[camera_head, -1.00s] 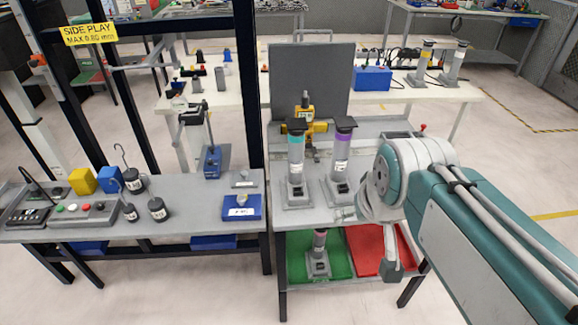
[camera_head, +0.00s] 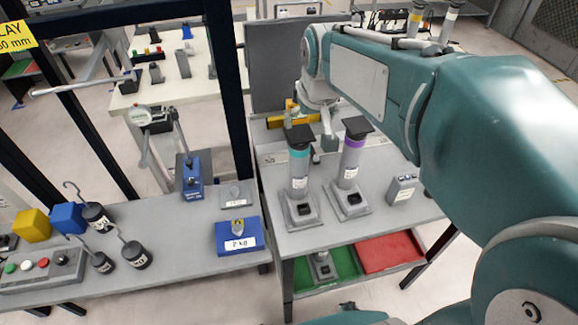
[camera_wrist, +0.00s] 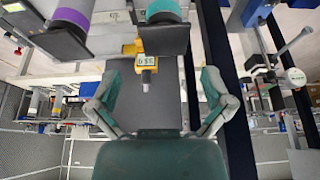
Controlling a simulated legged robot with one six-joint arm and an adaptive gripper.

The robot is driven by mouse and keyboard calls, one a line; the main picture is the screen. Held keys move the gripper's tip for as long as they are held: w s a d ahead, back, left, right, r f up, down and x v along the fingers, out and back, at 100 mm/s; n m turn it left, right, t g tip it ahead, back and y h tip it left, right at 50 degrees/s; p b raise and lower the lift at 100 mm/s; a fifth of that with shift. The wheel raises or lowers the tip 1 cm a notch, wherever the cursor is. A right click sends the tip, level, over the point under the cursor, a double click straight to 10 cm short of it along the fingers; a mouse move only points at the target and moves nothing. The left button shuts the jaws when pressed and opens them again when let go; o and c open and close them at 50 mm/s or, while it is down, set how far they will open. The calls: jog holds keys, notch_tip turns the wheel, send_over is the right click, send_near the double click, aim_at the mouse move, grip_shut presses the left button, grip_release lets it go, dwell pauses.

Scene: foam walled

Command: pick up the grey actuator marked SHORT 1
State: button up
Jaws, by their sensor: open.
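Two grey actuators stand upright on the right bench: one with a teal band (camera_head: 299,178) and one with a purple band (camera_head: 349,170). Their lettering is too small to read, so I cannot tell which is SHORT 1. In the wrist view, the purple-banded one (camera_wrist: 70,18) and teal-banded one (camera_wrist: 164,12) are at the top edge. Another grey actuator (camera_head: 323,266) is on the lower shelf, partly hidden. My gripper (camera_wrist: 160,80) is open and empty, its fingers apart from the actuators. In the head view, my wrist is behind the actuators and its fingers are not clear.
A yellow device (camera_wrist: 148,60) with a display is between my fingers in the wrist view. A grey panel (camera_head: 276,65) stands behind the actuators. A small grey box (camera_head: 402,190) is to their right. A green tray (camera_head: 303,281) and red tray (camera_head: 390,252) lie below.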

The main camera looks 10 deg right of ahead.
aim_at(301, 138)
jog(key=x, duration=0.9)
jog(key=shift+a+f, duration=0.35)
jog(key=shift+f, duration=0.05)
jog(key=c, duration=1.1)
